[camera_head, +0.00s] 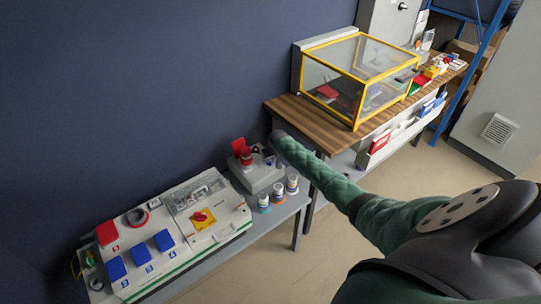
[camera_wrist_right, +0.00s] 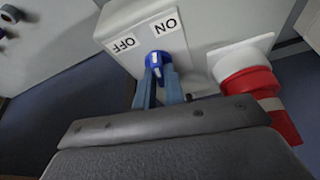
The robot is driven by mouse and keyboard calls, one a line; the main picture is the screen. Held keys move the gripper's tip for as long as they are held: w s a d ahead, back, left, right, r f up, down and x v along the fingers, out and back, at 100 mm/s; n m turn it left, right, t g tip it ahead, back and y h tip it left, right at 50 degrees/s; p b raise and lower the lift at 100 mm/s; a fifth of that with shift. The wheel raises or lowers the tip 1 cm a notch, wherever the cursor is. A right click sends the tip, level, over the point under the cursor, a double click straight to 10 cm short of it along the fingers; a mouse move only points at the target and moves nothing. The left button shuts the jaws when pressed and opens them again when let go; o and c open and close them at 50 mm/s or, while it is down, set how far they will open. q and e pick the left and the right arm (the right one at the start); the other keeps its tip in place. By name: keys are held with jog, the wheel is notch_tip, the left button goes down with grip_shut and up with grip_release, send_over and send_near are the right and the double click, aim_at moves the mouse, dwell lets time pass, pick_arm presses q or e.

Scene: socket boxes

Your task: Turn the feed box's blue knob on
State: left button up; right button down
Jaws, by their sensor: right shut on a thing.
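The feed box (camera_head: 258,178) is a small grey box on the low bench in the head view. In the right wrist view its pale face (camera_wrist_right: 140,20) carries the printed words OFF and ON, upside down. The blue knob (camera_wrist_right: 156,58), with a white mark, sits just below these words. My right gripper (camera_wrist_right: 160,88) has its two blue-grey fingers closed on the sides of the knob. In the head view my right gripper (camera_head: 268,151) is small at the box, and the knob is hidden there. My left gripper is out of view.
A red plug in a white collar (camera_wrist_right: 248,80) stands close beside the fingers. Three small round pieces (camera_head: 278,193) stand before the box. A panel with blue and red covers (camera_head: 140,262) lies to the left. A yellow-framed clear case (camera_head: 352,75) stands on the wooden table behind.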

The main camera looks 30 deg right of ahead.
jog(key=m+p, duration=0.1)
jog(key=m+h+p, duration=0.1)
jog(key=m, duration=0.1)
jog(key=shift+w+a+r+m, duration=0.1)
jog(key=shift+a+r+m, duration=0.1)
jog(key=shift+m, duration=0.1)
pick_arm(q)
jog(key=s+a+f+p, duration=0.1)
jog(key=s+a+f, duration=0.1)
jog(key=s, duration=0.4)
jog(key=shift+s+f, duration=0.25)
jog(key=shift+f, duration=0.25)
pick_arm(e)
jog(key=shift+f+m+g+h, duration=0.1)
jog(key=shift+m+g+h, duration=0.5)
jog(key=shift+m, duration=1)
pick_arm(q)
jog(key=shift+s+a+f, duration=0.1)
pick_arm(e)
jog(key=c, duration=1.5)
grip_release()
